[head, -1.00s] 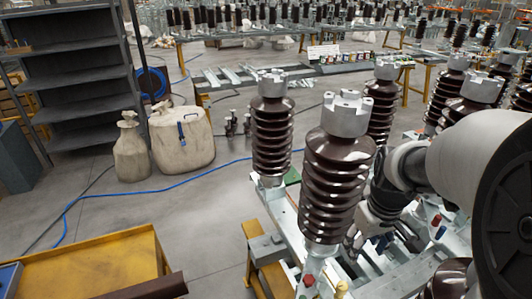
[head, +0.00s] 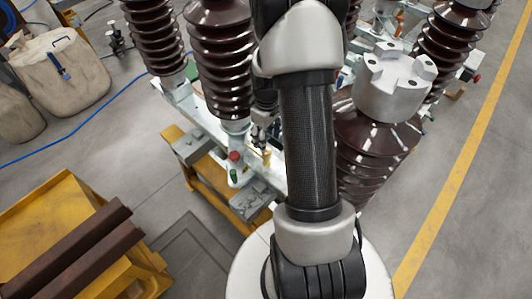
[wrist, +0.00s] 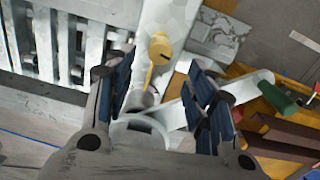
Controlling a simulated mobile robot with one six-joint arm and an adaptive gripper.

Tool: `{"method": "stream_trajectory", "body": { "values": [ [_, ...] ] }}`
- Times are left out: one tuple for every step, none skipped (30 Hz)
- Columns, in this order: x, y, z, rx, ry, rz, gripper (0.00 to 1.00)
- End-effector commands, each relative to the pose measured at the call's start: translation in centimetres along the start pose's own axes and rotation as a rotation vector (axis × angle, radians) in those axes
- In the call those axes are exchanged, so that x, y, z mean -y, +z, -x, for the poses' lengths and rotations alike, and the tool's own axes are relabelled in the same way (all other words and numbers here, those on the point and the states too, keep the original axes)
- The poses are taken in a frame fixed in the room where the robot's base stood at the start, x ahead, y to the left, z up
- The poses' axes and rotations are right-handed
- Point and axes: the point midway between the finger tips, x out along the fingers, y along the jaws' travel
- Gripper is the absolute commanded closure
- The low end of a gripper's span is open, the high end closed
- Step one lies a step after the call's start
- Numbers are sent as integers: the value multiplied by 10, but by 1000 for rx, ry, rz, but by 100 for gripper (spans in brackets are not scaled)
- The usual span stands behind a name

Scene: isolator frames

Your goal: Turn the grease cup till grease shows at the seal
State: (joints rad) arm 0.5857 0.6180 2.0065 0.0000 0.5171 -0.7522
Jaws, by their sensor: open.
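A yellow rounded cap (wrist: 160,48) on a thin yellow stem stands between and beyond my fingers in the wrist view. It may be the grease cup; I cannot be sure. My gripper (wrist: 160,82) is open, with blue-padded fingers either side of the stem's line and nothing held. A pale metal ring (wrist: 140,128) lies below the stem, close to the gripper's palm. In the head view a small yellow part (head: 265,154) shows beside my arm, near a red cap (head: 235,156). My arm hides much of the gripper there. No grease or seal can be made out.
Brown ribbed insulators (head: 220,60) stand close around my arm, one with a grey metal top (head: 393,80) at right. A yellow bench (head: 70,235) with dark bars is at lower left. A green-ended lever (wrist: 275,97) lies right of my fingers. Floor is clear at far right.

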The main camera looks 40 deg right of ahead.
Motion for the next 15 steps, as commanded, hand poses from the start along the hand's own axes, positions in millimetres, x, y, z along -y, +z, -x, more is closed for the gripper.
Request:
{"method": "stream_trajectory", "body": {
  "values": [
    [1, 1, -16, 4, -3, 0, 50],
    [1, 1, -22, 3, -2, 0, 50],
    [1, 1, -31, 3, -3, 0, 50],
    [1, 1, -37, 3, -3, 0, 50],
    [1, 0, -42, 2, -2, 0, 50],
    [1, 1, -50, 3, -3, 0, 50],
    [1, 0, -55, 2, -2, 0, 50],
    [1, 0, -59, 2, -2, 0, 50],
    [1, 0, -65, 2, -2, 0, 50],
    [1, 0, -69, 2, -2, 0, 50],
    [0, 0, -72, 1, -1, 0, 50],
    [0, 0, -75, 0, 0, 0, 50],
    [0, 0, -78, 0, 0, 0, 50],
    [0, 0, -80, 0, 0, 0, 50],
    [0, 0, -82, 1, -1, 0, 50]
  ]
}}
